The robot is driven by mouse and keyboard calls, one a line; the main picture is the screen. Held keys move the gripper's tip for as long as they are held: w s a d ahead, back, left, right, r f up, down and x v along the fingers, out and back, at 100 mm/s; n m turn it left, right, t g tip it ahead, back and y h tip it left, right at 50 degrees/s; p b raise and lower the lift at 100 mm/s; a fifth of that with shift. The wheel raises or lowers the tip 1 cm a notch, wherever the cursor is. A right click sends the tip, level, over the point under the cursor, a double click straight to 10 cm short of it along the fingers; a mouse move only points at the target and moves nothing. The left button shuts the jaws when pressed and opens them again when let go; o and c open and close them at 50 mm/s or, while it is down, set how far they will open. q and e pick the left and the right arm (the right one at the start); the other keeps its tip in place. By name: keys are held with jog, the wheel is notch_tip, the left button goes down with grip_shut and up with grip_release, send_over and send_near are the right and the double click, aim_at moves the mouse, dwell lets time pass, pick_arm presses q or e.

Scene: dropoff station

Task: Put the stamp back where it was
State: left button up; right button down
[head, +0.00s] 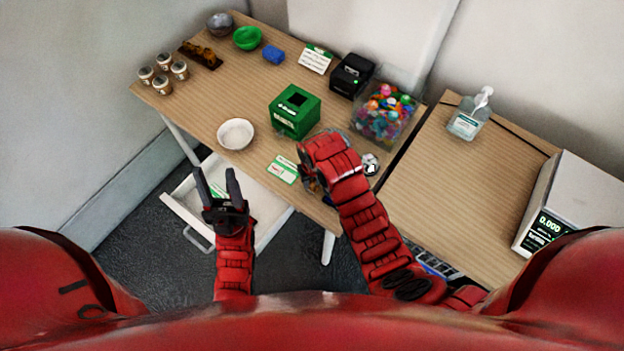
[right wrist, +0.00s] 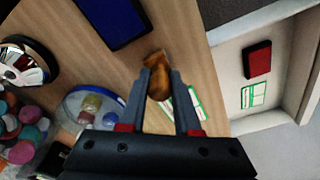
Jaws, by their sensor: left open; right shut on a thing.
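My right gripper (right wrist: 158,80) is shut on a brown wooden stamp (right wrist: 157,68), held between the fingertips in the right wrist view. It is over the table near a green-and-white card (right wrist: 188,105). In the head view my right forearm and wrist hide the stamp. A white drawer (head: 180,203) is pulled out under the table's front edge. In the right wrist view the drawer (right wrist: 228,75) holds a red pad (right wrist: 257,59) and another green-and-white card (right wrist: 253,95). My left gripper (head: 217,178) is open and empty, above the drawer in the head view.
The table (head: 235,85) bears a white bowl (head: 236,133), a green box (head: 295,111), several cups (head: 163,62), a black printer (head: 351,75) and a clear bin of colourful pieces (head: 383,112). A second table at right holds a pump bottle (head: 468,118) and a white box (head: 575,190).

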jog(key=shift+f, duration=0.2)
jog(key=c, duration=0.6)
grip_release()
jog(key=shift+r, duration=0.2)
jog(key=shift+r, duration=0.5)
jog(key=r, duration=0.4)
jog(key=shift+s+d+p, duration=0.1)
jog(key=shift+s+p, duration=0.1)
jog(key=shift+p, duration=0.1)
jog(key=r+p, duration=0.3)
jog(key=r, duration=0.1)
jog(key=s+r+p, duration=0.1)
jog(key=r+p, duration=0.1)
jog(key=r, duration=0.1)
jog(key=shift+d+p, duration=0.15)
jog(key=shift+p, duration=0.15)
